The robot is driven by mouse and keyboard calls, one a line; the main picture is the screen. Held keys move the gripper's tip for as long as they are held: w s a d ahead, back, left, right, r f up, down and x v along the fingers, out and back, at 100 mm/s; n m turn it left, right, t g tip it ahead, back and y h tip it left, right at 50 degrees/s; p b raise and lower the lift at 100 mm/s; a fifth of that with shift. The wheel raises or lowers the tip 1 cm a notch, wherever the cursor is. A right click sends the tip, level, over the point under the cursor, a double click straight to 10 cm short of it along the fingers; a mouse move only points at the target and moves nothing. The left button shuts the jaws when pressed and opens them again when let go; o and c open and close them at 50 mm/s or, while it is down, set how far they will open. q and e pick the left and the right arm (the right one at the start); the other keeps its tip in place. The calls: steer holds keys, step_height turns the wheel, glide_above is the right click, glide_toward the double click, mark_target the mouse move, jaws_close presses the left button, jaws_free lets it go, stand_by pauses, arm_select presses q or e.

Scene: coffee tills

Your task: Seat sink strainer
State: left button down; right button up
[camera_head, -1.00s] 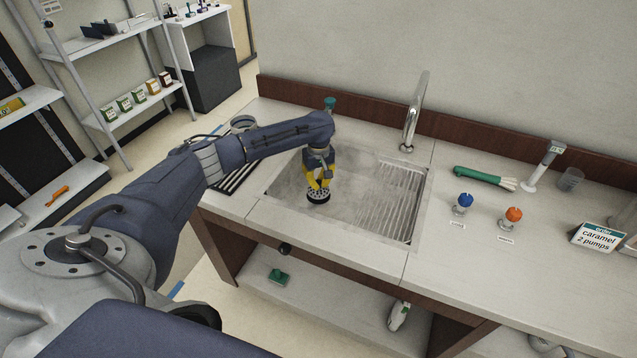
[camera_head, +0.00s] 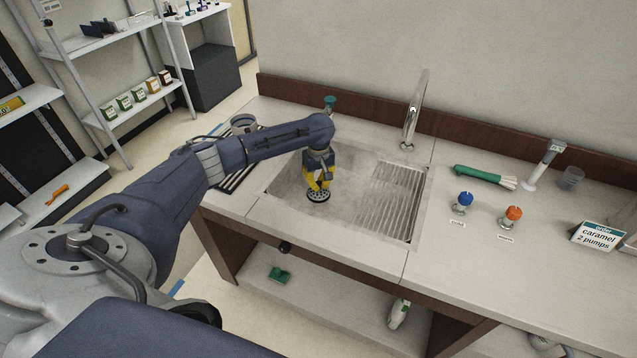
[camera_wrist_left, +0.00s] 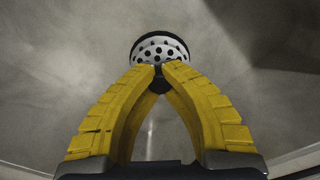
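The sink strainer (camera_head: 318,195) is a round, pale perforated disc with a dark rim, low in the left part of the metal sink basin (camera_head: 290,190). My left gripper (camera_head: 318,185) reaches down over it with yellow fingers. In the left wrist view, the fingertips (camera_wrist_left: 163,67) come together at a small dark knob at the perforated strainer (camera_wrist_left: 160,47), and the gripper is shut on it. I cannot tell whether the strainer touches the basin floor. No drain hole shows; the strainer and gripper may cover it. My right gripper is not in view.
A faucet (camera_head: 412,115) stands behind the sink. A ribbed rack (camera_head: 390,200) fills the basin's right side. A blue knob (camera_head: 466,199), an orange knob (camera_head: 514,213) and a green-handled brush (camera_head: 478,175) are on the right counter. A teal-topped item (camera_head: 329,103) stands behind my arm.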

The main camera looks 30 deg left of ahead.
arm_select(q)
steer(key=shift+f, duration=0.55)
steer(key=c, duration=1.5)
jaws_free()
step_height(320, 180, up, 12)
steer(key=shift+r, duration=0.1)
